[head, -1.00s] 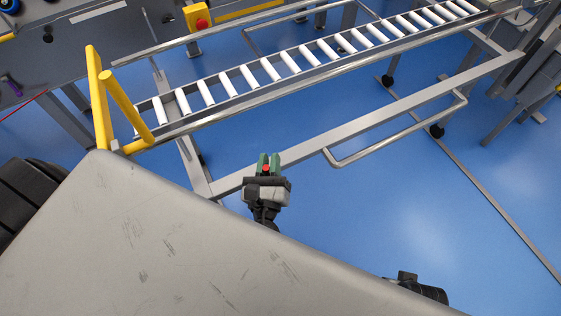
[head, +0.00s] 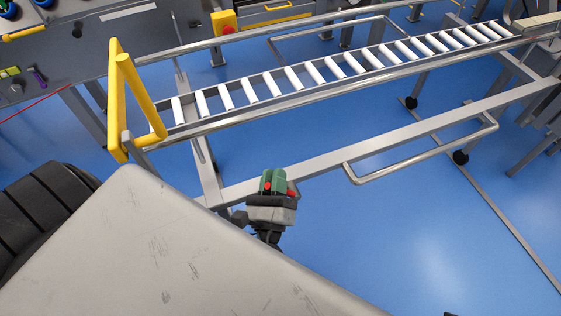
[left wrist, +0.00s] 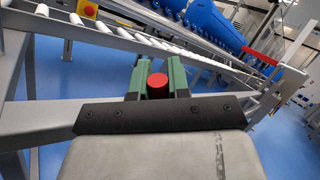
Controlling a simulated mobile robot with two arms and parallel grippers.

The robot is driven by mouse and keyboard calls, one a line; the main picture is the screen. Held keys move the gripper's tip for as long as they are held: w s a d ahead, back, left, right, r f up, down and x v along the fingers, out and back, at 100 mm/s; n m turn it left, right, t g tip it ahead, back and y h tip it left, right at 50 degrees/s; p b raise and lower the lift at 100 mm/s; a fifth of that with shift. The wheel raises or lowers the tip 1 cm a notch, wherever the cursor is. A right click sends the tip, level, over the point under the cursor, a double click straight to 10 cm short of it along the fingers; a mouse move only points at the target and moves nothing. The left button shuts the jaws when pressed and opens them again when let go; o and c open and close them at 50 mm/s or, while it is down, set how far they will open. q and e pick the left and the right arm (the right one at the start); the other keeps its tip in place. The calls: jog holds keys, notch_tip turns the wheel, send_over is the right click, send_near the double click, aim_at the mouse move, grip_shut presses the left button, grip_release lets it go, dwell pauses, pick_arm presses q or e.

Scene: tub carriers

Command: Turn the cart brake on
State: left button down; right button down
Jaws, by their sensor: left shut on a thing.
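My left gripper (head: 273,182) has green fingers and is in the middle of the head view, beside the lower steel rail. It is shut on a red knob (left wrist: 157,86), which shows between the green fingers in the left wrist view. Red also shows at the fingers in the head view. The knob's lower part and mount are hidden, so I cannot tell the brake's setting. The cart (head: 235,193) is a grey steel frame with a roller track (head: 318,73) and a yellow handle (head: 139,100) at its left end. My right gripper is not in view.
A grey machine with a yellow box and red button (head: 223,24) stands behind the cart. A bent steel bar (head: 430,152) sticks out from the lower rail. Castors (head: 460,157) stand on the right. Blue floor (head: 400,230) is free in front.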

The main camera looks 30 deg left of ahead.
pick_arm(q)
jog(key=shift+d+r, duration=0.1)
jog(key=c, duration=1.1)
grip_release()
jog(key=v, duration=1)
jog(key=shift+s+d, duration=0.2)
jog(key=shift+s, duration=0.2)
jog(key=shift+c, duration=0.2)
